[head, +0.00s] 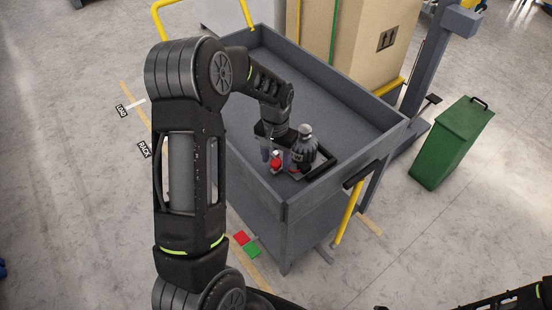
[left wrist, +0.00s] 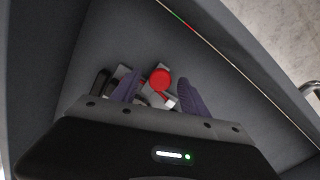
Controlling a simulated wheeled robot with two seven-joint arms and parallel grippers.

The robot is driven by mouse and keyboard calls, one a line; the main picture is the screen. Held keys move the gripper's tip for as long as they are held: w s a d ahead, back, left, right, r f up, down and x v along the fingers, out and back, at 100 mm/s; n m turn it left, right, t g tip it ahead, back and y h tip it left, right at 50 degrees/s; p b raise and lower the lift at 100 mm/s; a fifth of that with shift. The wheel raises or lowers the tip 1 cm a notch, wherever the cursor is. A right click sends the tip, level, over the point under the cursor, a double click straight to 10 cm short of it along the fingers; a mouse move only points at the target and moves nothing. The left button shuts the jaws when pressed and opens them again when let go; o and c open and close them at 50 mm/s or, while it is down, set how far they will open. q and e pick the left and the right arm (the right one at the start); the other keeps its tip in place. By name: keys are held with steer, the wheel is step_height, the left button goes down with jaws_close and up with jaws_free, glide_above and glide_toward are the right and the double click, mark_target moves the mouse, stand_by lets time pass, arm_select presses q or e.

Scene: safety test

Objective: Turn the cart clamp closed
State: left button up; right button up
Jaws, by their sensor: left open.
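The cart (head: 375,115) is a grey deep-walled trolley. Near its front corner, a red round knob (head: 276,166), which seems to be part of the clamp, stands beside a grey bottle-like cylinder (head: 304,146). In the left wrist view the red knob (left wrist: 160,78) lies between and just beyond my purple fingertips, with a small red and white piece (left wrist: 169,101) below it. My left gripper (head: 275,155) reaches down into the cart, open around the knob's area; contact cannot be told. The clamp's lower parts are partly hidden by the fingers. My right gripper is out of view.
A black-edged frame (head: 322,168) lies around the cylinder's base. Cart walls rise close around the gripper. A large cardboard box (head: 365,40) stands behind the cart and a green bin (head: 450,143) to the right. Red and green floor squares (head: 246,243) lie in front.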

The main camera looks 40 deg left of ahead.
mark_target(276, 162)
arm_select(q)
step_height(276, 162, up, 8)
steer(key=shift+f, duration=0.1)
stand_by(0.4)
